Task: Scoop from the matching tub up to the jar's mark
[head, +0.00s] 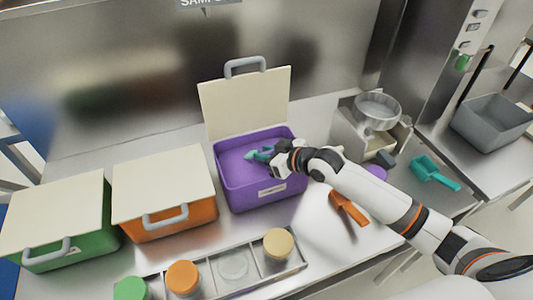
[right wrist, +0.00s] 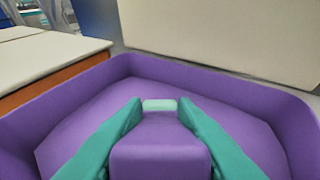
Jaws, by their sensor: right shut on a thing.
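The purple tub (head: 266,193) stands open at the middle of the bench, lid raised behind it, with purple inside. It also fills the right wrist view (right wrist: 70,84). My right gripper (head: 268,154) is inside the tub, shut on a scoop. Teal parts show at the gripper's tip, and a purple piece (right wrist: 160,148) lies between teal sides in the right wrist view. I cannot tell how full the scoop is. An open clear jar (head: 233,266) stands in the front rack; its mark is too small to see. My left gripper is out of view.
Closed green (head: 70,252) and orange (head: 185,223) tubs stand left. Green-, orange- and cream-lidded jars share the rack (head: 205,281). A purple lid (head: 376,172), orange scoop (head: 347,207), teal scoop (head: 434,173) and metal bowl (head: 377,109) on a stand are at right. A grey bin (head: 490,122) stands farther right.

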